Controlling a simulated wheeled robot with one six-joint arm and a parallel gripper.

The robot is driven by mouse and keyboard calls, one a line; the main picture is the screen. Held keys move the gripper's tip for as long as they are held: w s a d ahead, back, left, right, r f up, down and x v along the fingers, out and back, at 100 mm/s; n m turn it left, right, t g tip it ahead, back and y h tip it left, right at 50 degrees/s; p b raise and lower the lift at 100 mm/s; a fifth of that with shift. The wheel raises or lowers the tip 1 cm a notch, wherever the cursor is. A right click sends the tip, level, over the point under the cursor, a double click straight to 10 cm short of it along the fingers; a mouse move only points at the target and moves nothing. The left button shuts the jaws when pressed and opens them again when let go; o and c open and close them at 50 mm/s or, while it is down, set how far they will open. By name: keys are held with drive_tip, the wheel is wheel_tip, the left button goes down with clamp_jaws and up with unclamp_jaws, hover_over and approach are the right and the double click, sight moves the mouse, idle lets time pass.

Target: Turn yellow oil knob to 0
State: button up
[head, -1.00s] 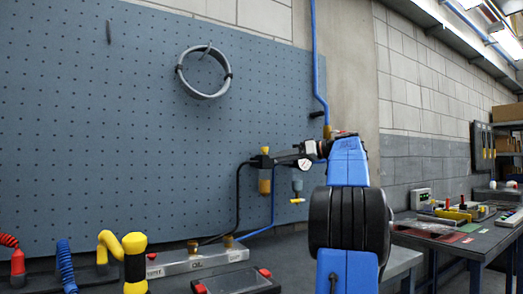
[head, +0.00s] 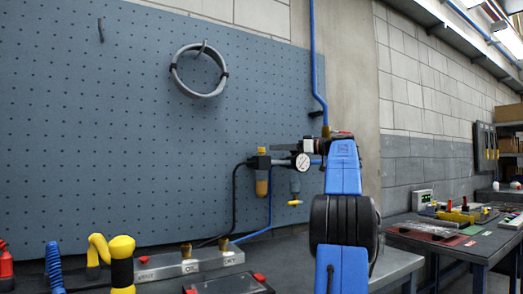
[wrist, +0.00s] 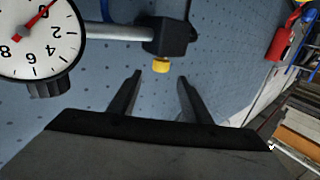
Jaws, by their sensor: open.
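The yellow oil knob (wrist: 161,66) sits on a black regulator block (wrist: 165,38) in the wrist view. In the head view, the small yellow knob (head: 262,151) tops the left unit of the wall-mounted air set, above an amber bowl (head: 262,185). My gripper (wrist: 160,78) is open and empty. Its two dark fingers point towards the knob, which appears between and just beyond their tips; contact is not visible. In the head view, my gripper (head: 286,145) is level with the top of the air set, right of the knob.
A round white gauge (head: 303,161) is close to my gripper and also fills the wrist view's upper left (wrist: 38,35). A second bowl with a yellow lever (head: 295,202) hangs below it. A blue pegboard (head: 130,130) stands behind. A manifold (head: 190,262) lies on the bench.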

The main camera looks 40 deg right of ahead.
sight(261, 151)
drive_tip(key=x, duration=0.8)
drive_tip(key=shift+w+a, duration=0.2)
drive_tip(key=shift+w, duration=0.1)
drive_tip(key=c, duration=1.1)
